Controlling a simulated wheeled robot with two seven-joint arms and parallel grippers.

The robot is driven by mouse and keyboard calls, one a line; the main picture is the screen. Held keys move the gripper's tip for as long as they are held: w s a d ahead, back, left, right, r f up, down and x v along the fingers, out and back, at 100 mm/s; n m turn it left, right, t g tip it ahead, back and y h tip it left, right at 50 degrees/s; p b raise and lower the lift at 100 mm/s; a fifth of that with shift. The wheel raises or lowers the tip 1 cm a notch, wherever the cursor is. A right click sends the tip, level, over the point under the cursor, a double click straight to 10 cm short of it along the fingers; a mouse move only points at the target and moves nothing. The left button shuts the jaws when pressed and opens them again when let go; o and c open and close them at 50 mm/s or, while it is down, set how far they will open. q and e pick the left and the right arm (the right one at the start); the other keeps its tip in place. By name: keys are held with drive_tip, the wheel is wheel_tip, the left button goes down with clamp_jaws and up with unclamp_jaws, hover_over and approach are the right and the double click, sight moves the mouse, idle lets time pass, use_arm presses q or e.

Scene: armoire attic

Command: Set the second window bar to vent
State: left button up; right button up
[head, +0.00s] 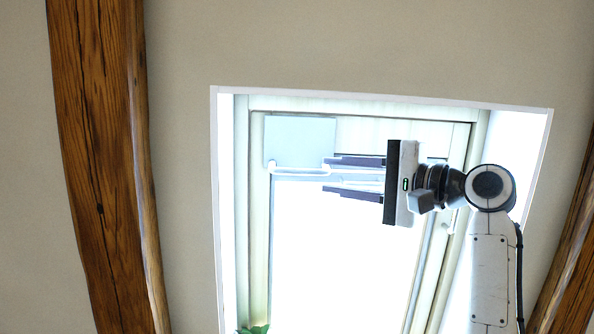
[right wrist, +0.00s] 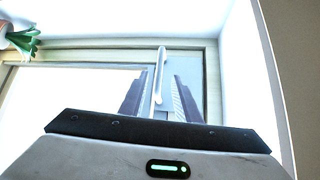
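The skylight window (head: 258,200) is set in a white recess in the sloped wall and looks closed. A pale bar (head: 300,174) runs along its upper part, below a light grey-blue plate (head: 300,138). My right gripper (head: 326,175) comes in from the right with one dark finger above the bar's line and one below. In the right wrist view the bar (right wrist: 161,62) lies between the spread fingers of the gripper (right wrist: 160,80), with gaps showing on both sides. The gripper looks open. Part of the bar is hidden by the gripper. My left gripper is not in view.
Brown wooden beams stand at the left (head: 100,170) and right (head: 570,270) of the window. A green-leaved plant (head: 254,329) is at the window's lower left; it also shows in the right wrist view (right wrist: 22,42). The recess's side walls are close around the gripper.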

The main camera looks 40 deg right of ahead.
sight(300, 172)
drive_tip(key=p+x, duration=0.3)
drive_tip(key=x, duration=0.5)
drive_tip(key=shift+w+a+r, duration=0.1)
drive_tip(key=shift+w+r, duration=0.1)
drive_tip(key=shift+x, duration=0.8)
drive_tip(key=shift+f, duration=0.15)
drive_tip(key=shift+c, duration=0.4)
clamp_jaws()
